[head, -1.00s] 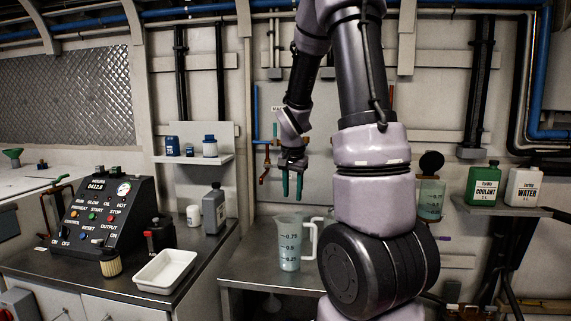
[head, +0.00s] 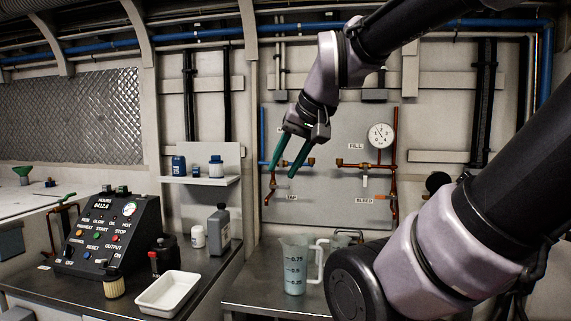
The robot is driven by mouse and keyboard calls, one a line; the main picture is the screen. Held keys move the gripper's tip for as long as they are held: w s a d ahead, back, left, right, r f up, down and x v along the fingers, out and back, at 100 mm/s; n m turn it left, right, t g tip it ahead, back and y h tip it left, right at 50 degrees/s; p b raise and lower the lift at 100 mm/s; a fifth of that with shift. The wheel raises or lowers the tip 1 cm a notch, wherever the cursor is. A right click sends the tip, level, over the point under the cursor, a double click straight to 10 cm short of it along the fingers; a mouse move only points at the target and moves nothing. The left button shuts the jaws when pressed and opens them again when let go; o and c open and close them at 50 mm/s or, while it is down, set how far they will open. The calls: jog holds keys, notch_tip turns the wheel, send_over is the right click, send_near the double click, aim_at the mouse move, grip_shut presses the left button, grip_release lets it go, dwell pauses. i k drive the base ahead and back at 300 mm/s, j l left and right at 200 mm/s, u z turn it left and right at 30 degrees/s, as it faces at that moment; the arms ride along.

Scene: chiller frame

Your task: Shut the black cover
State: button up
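The black cover (head: 437,182) is a round dark disc at the right of the head view, standing raised. The container under it is hidden behind my arm, so I cannot see its rim. My gripper (head: 282,173) is in front of the pipe panel, left of the cover and well apart from it. Its two green fingers are spread, point down and left, and hold nothing.
A clear measuring jug (head: 295,268) with pale liquid stands on the counter below my gripper. The panel (head: 330,205) carries copper pipes, valves and a gauge (head: 381,136). A white tray (head: 168,293), grey bottle (head: 218,228) and control box (head: 103,235) stand left.

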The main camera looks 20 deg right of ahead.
aim_at(437, 180)
jog(key=z, duration=1.75)
jog(key=i+j, duration=0.1)
jog(key=i, duration=0.35)
